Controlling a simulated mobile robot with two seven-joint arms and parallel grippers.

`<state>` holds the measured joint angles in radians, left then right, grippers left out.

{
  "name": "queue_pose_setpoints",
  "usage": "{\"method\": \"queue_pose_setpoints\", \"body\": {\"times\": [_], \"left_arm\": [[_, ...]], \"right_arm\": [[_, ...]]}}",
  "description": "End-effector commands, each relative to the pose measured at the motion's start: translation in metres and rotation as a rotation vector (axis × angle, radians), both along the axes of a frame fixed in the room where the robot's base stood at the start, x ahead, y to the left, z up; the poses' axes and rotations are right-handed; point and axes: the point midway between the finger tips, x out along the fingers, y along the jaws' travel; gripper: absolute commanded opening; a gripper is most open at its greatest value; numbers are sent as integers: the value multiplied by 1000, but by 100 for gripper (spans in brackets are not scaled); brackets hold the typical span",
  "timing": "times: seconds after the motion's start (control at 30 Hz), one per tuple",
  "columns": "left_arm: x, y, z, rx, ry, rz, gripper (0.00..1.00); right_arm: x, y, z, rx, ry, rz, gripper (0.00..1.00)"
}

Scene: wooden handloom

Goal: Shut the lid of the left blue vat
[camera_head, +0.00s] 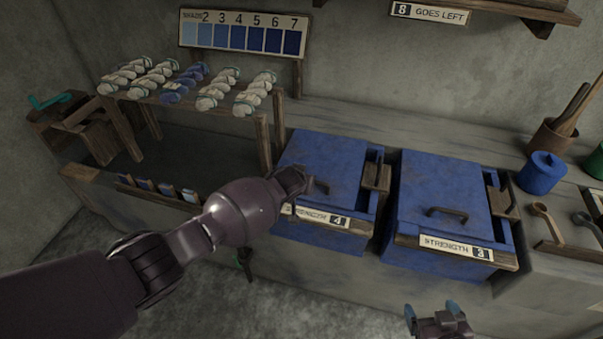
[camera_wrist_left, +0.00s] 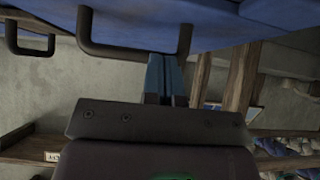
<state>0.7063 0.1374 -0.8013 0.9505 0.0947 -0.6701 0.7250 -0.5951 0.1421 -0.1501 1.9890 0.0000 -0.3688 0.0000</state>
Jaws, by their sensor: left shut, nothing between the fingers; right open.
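The left blue vat (camera_head: 356,217), labelled strength 4, stands in the counter. Its blue lid (camera_head: 325,158) lies across the top, looking about level with the neighbouring lid; I cannot tell whether a small gap remains. My left arm ends at the lid's front left edge, hiding part of it and of the label. In the left wrist view my left gripper (camera_wrist_left: 166,76) is shut and empty, its teal fingers beside a dark handle (camera_wrist_left: 135,50) on a blue surface; I cannot tell whether they touch. My right gripper (camera_head: 436,318) is open and empty, low in front of the counter.
The right blue vat (camera_head: 400,228), labelled strength 3, stands alongside with its lid down. A wooden rack (camera_head: 188,98) with yarn skeins is at the left. A blue pot (camera_head: 541,174) and ladles (camera_head: 550,222) are at the right.

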Motion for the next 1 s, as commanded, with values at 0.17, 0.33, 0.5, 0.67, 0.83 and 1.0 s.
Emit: {"method": "queue_pose_setpoints", "body": {"times": [0.17, 0.33, 0.5, 0.67, 0.83, 1.0], "left_arm": [[-5, 3, -17, 5, 14, 4, 0], [-7, 4, -22, 8, 19, 6, 0], [-8, 4, -23, 9, 22, 6, 0], [-8, 4, -23, 10, 24, 6, 0], [-14, 5, -16, 8, 22, 4, 0], [-25, 8, 5, 5, 11, 3, 0]], "right_arm": [[-1, 0, -6, 1, 4, -1, 87], [-2, 0, -7, 1, 7, -2, 87], [-5, 0, -9, 1, 13, -3, 87], [-8, -1, -10, 1, 18, -5, 87], [-8, -1, -4, 0, 14, -5, 87], [-3, -1, 10, 1, 0, -3, 87]]}}
